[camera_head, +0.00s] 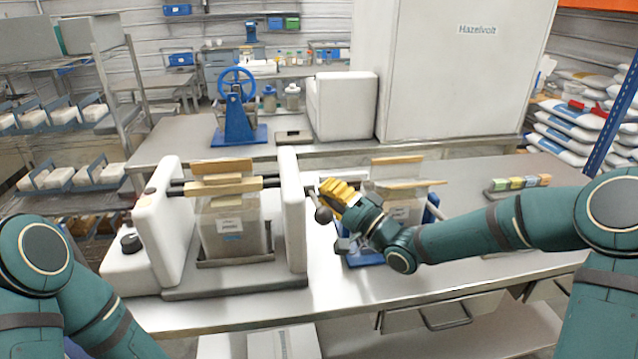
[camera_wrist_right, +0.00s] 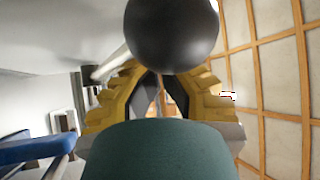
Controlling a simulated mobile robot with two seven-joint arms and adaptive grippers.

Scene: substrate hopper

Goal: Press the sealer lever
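The sealer (camera_head: 156,229) is a white machine with two upright housings on the bench at left centre. A clear filled bag (camera_head: 230,222) stands between them under the bars. The sealer lever ends in a dark round knob (camera_head: 323,214) beside the right housing; the knob also fills the top middle of the right wrist view (camera_wrist_right: 172,35). My right gripper (camera_head: 338,193) has yellow fingers and is right beside the knob. In the wrist view the knob hides its fingertips, so I cannot tell the opening or whether they touch. My left gripper is out of view.
Behind my right gripper another bag stands on a blue stand (camera_head: 362,258), partly hidden. Small coloured blocks (camera_head: 518,184) lie at the bench's right. A blue hand-wheel device (camera_head: 238,118) and a large white cabinet (camera_head: 455,75) stand behind.

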